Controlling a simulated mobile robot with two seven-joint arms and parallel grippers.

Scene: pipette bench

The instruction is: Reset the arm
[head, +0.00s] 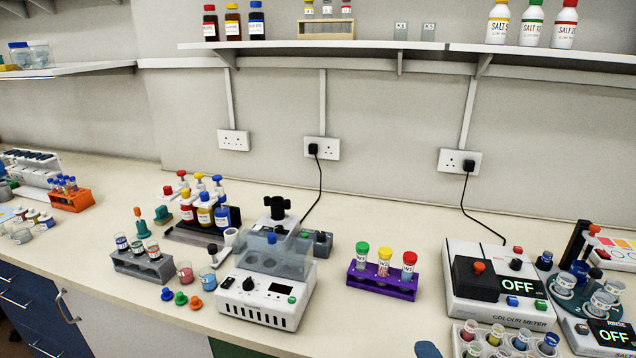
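Neither of my grippers shows in the head view, so I cannot see whether they hold anything. A small dark blue rounded shape cuts into the bottom edge right of the middle; I cannot tell what it is. The bench top (365,322) runs across the view. On it stand a white machine with a clear cover (265,285), a purple rack (382,284) with three capped tubes, and a colour meter (498,287) whose display reads OFF.
A grey rack (144,267) of vials, small beakers and loose coloured stoppers (181,298) stand at left. Capped bottles (204,212) stand behind. A tube tray (505,340) and a rinse unit (605,336) crowd the right. Wall shelves (420,46) hang above. The front middle is clear.

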